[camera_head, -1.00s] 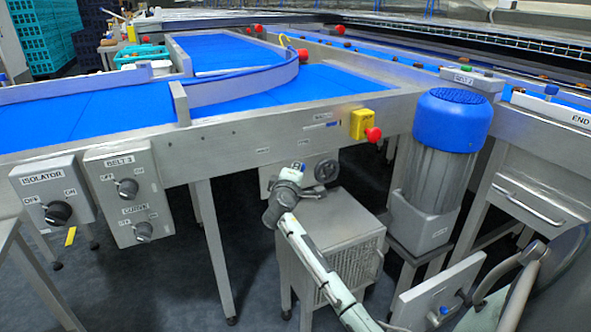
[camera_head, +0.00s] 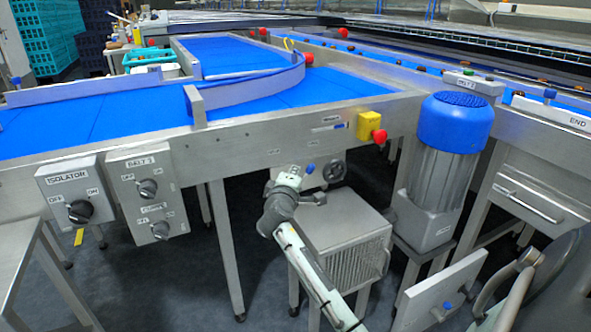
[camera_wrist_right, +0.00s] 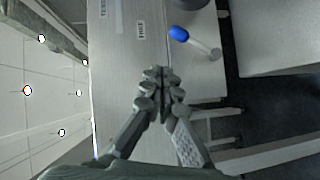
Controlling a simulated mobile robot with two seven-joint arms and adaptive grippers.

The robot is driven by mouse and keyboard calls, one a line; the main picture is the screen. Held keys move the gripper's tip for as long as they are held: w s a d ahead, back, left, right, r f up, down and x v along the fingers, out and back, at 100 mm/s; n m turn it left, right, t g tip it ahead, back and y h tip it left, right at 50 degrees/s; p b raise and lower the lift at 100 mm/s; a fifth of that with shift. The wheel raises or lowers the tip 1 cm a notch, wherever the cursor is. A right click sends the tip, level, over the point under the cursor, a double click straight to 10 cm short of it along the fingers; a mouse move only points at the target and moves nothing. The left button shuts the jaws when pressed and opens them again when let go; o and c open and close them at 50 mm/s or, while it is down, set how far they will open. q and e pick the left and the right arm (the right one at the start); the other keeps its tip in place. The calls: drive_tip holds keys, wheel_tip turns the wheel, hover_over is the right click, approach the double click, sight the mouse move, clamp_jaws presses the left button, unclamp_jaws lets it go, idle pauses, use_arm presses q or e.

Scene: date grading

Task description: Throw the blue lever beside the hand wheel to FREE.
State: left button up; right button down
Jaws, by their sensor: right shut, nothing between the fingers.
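The blue lever (camera_head: 310,168) stands just left of the dark hand wheel (camera_head: 334,171), under the belt frame. In the right wrist view its blue knob (camera_wrist_right: 179,33) sits on a pale shaft that runs down to the right. My right gripper (camera_head: 290,178) is in front of the panel, left of the lever. In the wrist view its fingers (camera_wrist_right: 160,78) are shut and empty, apart from the knob, which lies above and right of the tips. A small label (camera_wrist_right: 141,29) is beside the knob, too blurred to read. My left gripper is not in view.
A grey vented cabinet (camera_head: 345,235) stands below the hand wheel. A blue-capped motor (camera_head: 455,125) is to the right. A yellow box with a red button (camera_head: 370,127) is above. Isolator (camera_head: 70,195) and belt switch boxes (camera_head: 146,190) hang at left.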

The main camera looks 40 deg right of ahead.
drive_tip(key=shift+r+v, duration=0.15)
drive_tip(key=shift+v, duration=1)
drive_tip(key=shift+r+v, duration=0.1)
drive_tip(key=shift+v, duration=1.1)
